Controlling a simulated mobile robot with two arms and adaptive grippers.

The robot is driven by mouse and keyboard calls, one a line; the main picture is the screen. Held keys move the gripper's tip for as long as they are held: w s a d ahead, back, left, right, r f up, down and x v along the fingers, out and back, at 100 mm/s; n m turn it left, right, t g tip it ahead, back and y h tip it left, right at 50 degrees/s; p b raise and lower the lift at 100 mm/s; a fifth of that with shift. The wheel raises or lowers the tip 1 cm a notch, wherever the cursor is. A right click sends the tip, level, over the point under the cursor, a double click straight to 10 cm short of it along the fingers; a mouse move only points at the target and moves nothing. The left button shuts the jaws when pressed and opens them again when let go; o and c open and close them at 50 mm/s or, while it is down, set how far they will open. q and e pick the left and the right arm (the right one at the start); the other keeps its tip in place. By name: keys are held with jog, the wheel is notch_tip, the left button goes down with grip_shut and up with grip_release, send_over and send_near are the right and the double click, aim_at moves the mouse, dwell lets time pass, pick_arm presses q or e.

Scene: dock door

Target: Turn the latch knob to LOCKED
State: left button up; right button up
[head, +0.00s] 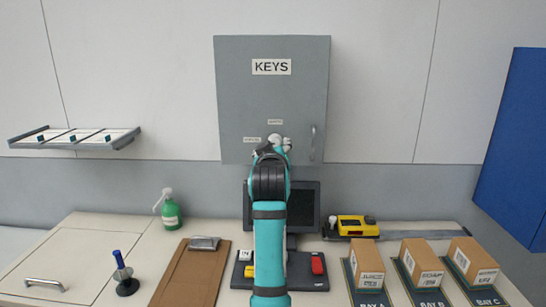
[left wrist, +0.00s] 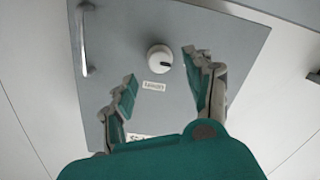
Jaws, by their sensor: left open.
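The grey key cabinet (head: 235,90) hangs on the wall in the head view, with a KEYS sign (head: 271,67). In the left wrist view its door (left wrist: 120,50) carries a round white latch knob (left wrist: 159,57) with a dark mark at its lower right. A small label (left wrist: 154,86) sits below the knob; its text is too small to read surely. My left gripper (left wrist: 158,68) is open, its fingers on either side of the knob with gaps. In the head view my left gripper (head: 272,150) covers much of the knob area. My right gripper is not in view.
A door handle (head: 313,142) is right of the knob. Below are a monitor (head: 306,205), a green spray bottle (head: 171,212), a clipboard (head: 190,272), a yellow tool (head: 357,226) and cardboard boxes (head: 420,262). A shelf (head: 75,140) is left; a blue panel (head: 515,150) is right.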

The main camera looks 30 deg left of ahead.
pick_arm(q)
jog(key=v, duration=0.7)
dwell(0.3)
